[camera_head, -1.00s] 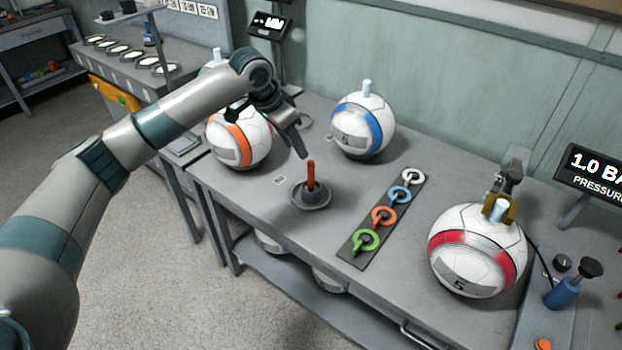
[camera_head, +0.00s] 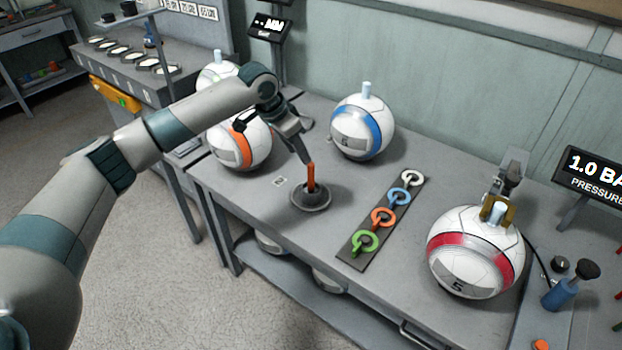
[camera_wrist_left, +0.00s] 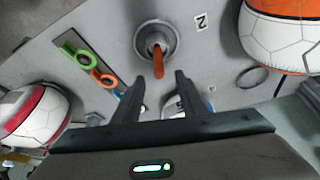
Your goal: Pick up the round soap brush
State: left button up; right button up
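The round soap brush (camera_head: 311,178) has an orange handle that stands upright in a round grey dish (camera_head: 311,201) on the table. In the left wrist view the orange handle (camera_wrist_left: 158,66) shows just ahead of the fingers, between their lines, with the dish (camera_wrist_left: 155,38) behind it. My left gripper (camera_head: 305,160) points down and is close to the top of the handle. Its two fingers (camera_wrist_left: 155,78) are spread apart with nothing held between them. Whether a finger touches the handle cannot be told. My right gripper is not clearly seen.
Balls with orange (camera_head: 238,140), blue (camera_head: 362,128) and red (camera_head: 470,252) bands stand on the table. A dark strip (camera_head: 352,250) holds several coloured rings right of the dish. A blue pump (camera_head: 562,294) and a pressure display (camera_head: 592,180) are at the right. Bare table surrounds the dish.

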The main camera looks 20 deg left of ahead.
pick_arm(q)
jog(key=p, duration=0.1)
send_over(311, 189)
jog(key=a, duration=0.2)
notch_tip(311, 189, down, 6)
jog(key=x, duration=0.1)
jog(key=p+x, duration=0.1)
jog(key=x, duration=0.1)
jog(key=s+p+x, duration=0.1)
jog(key=x, duration=0.1)
jog(key=shift+w+d+f, duration=0.15)
jog(key=shift+d+f, duration=0.1)
jog(key=shift+f, duration=0.1)
jog(key=c, duration=0.9)
grip_shut()
pick_arm(e)
jog(key=s+d+f+g+h, duration=0.1)
jog(key=s+d, duration=0.3)
jog(key=s, duration=0.6)
jog(key=shift+s+d+f+g, duration=0.2)
jog(key=shift+f+g, duration=0.3)
jog(key=shift+g, duration=0.4)
